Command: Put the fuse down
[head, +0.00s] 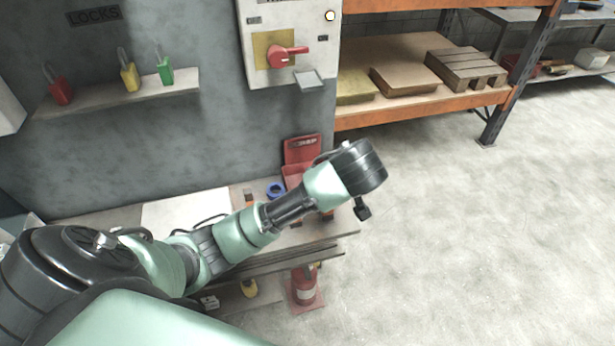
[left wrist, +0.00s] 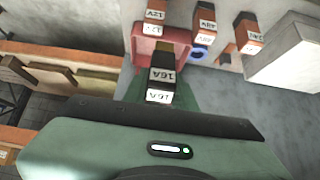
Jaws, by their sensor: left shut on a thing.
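The fuse (left wrist: 160,85) is a dark block with white labels reading 16A, in the middle of the left wrist view. My left gripper (left wrist: 158,92) is shut on it. A red bin (left wrist: 143,48) with an open top lies just beyond the fuse in that view. In the head view my left arm reaches over the bench (head: 332,232), and its dark wrist (head: 362,168) is to the right of the red bin (head: 303,150). The fuse cannot be made out there. My right gripper is not in view.
Several orange-and-dark blocks with voltage labels, including one marked 48V (left wrist: 208,22), and a blue ring (left wrist: 200,53) lie around the bin. A red switch (head: 285,55) is on the wall panel. Padlocks sit on a wall shelf (head: 120,97). Open floor (head: 480,230) lies to the right.

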